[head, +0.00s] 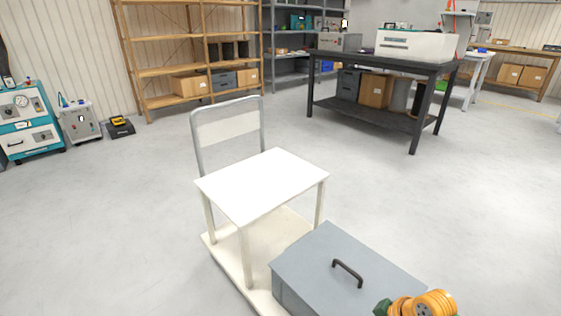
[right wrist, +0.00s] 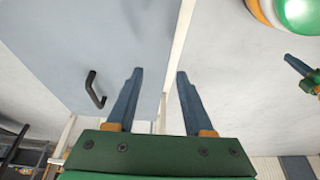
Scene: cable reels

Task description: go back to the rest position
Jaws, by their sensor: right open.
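My right gripper (right wrist: 158,75) is open in the right wrist view, its two blue fingers apart with nothing held between them. A green and orange part of my right arm shows at the lower right edge of the head view, by the grey box (head: 345,265). The box has a black handle (head: 347,272) on its lid, which also shows in the right wrist view (right wrist: 95,89). A small green and blue part at the right edge of the right wrist view looks like my left gripper (right wrist: 303,72); its jaws are unclear. No left arm shows in the head view.
A dark workbench (head: 370,113) and wooden shelves (head: 150,70) stand at the back, machines (head: 30,120) at the left. Open floor (head: 430,215) lies to the right.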

